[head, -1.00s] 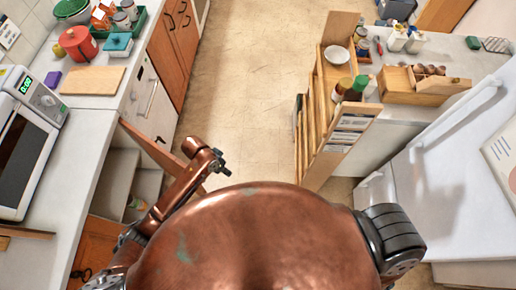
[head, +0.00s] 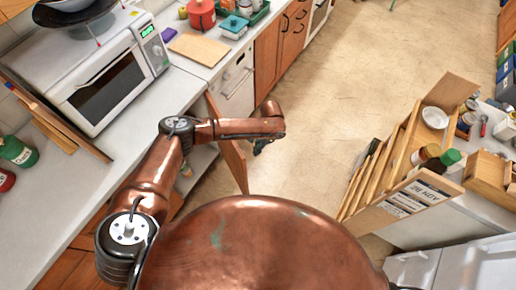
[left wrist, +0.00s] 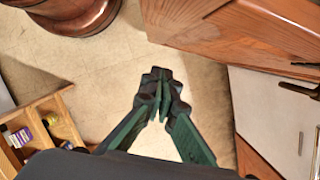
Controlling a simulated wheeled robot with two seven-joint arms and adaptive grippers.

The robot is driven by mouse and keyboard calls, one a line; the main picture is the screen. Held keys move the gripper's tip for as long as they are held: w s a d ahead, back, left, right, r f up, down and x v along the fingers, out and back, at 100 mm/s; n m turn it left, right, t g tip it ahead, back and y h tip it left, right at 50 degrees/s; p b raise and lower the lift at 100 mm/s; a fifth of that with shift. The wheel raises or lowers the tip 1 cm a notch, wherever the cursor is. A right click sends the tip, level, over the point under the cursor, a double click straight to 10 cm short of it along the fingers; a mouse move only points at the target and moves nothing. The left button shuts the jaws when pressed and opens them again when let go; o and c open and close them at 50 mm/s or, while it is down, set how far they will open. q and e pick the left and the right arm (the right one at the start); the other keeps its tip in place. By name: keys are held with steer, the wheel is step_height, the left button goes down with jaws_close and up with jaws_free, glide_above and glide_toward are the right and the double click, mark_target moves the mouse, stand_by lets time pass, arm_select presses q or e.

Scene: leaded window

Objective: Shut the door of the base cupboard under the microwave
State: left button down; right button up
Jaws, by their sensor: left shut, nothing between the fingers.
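The base cupboard door (head: 230,151) stands open below the counter, sticking out into the aisle. Its wooden panel also shows at the upper right of the left wrist view (left wrist: 235,30). The open cupboard (head: 199,166) shows pale shelves, partly hidden by my left arm. The microwave (head: 105,85) stands on the counter above. My left arm reaches across the door's top. My left gripper (head: 261,147) hangs on the door's aisle side, small and mostly hidden by the wrist. In the left wrist view its fingers (left wrist: 160,100) are shut and empty, apart from the door.
A white appliance front (head: 236,85) and wooden cabinets line the left counter past the door. A wooden rack (head: 385,165) stands at the right, by another counter. The floor (head: 330,105) between them is clear. My copper body fills the bottom middle.

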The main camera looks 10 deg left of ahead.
arm_select(q)
steer(key=s+a+f+p, duration=0.1)
steer(key=s+a+f, duration=0.2)
steer(key=a+f, duration=0.1)
steer(key=shift+s+f, duration=0.15)
steer(key=shift+f, duration=0.3)
